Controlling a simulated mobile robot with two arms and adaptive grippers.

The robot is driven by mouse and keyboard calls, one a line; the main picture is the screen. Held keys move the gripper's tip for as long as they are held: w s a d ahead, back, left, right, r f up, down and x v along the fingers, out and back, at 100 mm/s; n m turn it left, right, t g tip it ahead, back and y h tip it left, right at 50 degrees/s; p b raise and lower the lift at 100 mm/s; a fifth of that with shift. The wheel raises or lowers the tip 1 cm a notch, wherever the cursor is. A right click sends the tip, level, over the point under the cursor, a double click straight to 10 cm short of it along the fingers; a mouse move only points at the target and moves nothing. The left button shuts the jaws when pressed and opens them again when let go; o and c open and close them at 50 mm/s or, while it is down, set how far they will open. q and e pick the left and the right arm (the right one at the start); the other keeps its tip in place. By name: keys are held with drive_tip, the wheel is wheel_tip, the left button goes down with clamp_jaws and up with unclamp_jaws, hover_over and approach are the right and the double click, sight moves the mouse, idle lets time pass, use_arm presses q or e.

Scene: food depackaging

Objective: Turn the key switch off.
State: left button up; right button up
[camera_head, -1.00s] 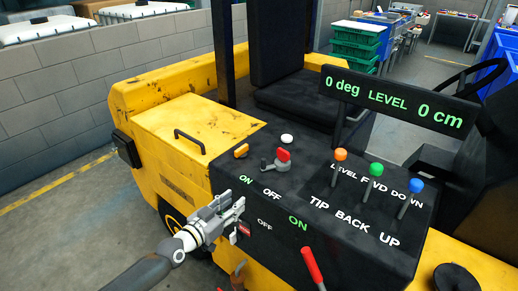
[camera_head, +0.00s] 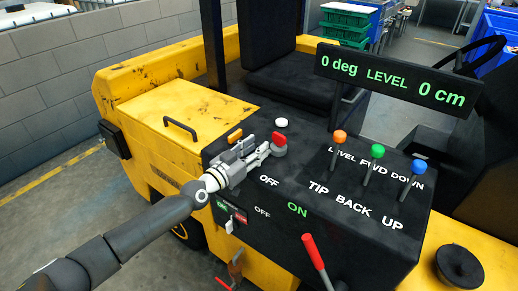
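The key switch (camera_head: 279,141) has a red top on a grey base and sits on the black console top, above the white OFF label (camera_head: 269,181). My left gripper (camera_head: 264,151) reaches in from the left, just left of the red part. My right gripper is not in view.
A white button (camera_head: 281,122) and an orange button (camera_head: 235,135) sit nearby on the console. Orange, green and blue knobbed levers (camera_head: 340,136) stand to the right under the display (camera_head: 395,82). A red-handled lever (camera_head: 313,252) rises in front.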

use_arm(q)
drive_tip(key=shift+b+x, duration=0.3)
drive_tip(key=shift+x, duration=0.75)
drive_tip(key=shift+c, duration=0.3)
clamp_jaws()
